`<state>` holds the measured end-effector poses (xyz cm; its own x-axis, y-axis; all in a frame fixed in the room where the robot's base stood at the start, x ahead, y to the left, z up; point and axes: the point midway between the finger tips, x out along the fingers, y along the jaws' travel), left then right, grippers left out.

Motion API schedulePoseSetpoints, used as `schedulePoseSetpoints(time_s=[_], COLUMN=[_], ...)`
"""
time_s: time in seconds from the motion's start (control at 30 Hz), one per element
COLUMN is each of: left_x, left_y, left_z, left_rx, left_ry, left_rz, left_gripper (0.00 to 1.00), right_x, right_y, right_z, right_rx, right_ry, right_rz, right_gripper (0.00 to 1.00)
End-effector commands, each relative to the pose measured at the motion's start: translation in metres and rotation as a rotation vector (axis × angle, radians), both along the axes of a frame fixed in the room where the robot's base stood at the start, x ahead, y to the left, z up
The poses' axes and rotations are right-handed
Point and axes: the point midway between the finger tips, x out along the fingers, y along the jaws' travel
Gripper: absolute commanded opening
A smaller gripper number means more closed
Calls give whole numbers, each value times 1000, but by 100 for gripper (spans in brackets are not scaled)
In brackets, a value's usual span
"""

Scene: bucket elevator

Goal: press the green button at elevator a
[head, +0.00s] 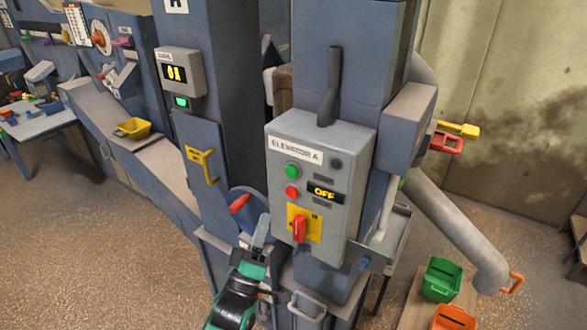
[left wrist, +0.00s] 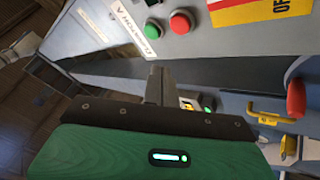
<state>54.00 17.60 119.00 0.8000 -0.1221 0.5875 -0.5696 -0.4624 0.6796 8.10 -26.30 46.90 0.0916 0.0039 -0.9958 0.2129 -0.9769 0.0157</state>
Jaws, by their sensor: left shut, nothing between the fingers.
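The grey control box labelled ELEVATOR A (head: 320,190) is mounted on the blue column in the head view. Its green button (head: 292,171) sits above a red button (head: 291,192), and its display (head: 326,193) reads OFF. A red switch handle (head: 299,229) is on a yellow plate below. My left gripper (head: 263,222) is shut and empty, below and left of the box, apart from the green button. In the left wrist view the green button (left wrist: 152,30) is beyond the fingers (left wrist: 156,78), near the red button (left wrist: 180,22). My right gripper is not in view.
A red-handled lever (head: 239,204) stands close to my left gripper. A yellow handle (head: 201,164) and a small grey display box (head: 181,72) are on the left column. Green (head: 441,278) and orange (head: 453,318) bins stand at lower right. Open floor lies at left.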

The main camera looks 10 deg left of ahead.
Motion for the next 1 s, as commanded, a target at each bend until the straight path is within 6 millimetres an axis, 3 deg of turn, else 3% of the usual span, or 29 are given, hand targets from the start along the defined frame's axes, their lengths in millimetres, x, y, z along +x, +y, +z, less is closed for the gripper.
schedulePoseSetpoints(time_s=[0.03,0.1,0.3,0.77,1.0], left_x=[-5,-12,-23,-22,1], left_y=[1,3,5,5,-4], left_z=[21,40,69,71,70], left_rx=[-18,-41,-75,-79,-80], left_ry=[-36,-75,-136,-143,-143], left_rz=[-8,-19,-39,-41,-42], left_gripper=[0,0,0,0,0], right_x=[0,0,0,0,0], right_y=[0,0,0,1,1], right_z=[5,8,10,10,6], right_rx=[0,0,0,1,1], right_ry=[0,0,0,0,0], right_rz=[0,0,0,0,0], right_gripper=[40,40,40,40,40])
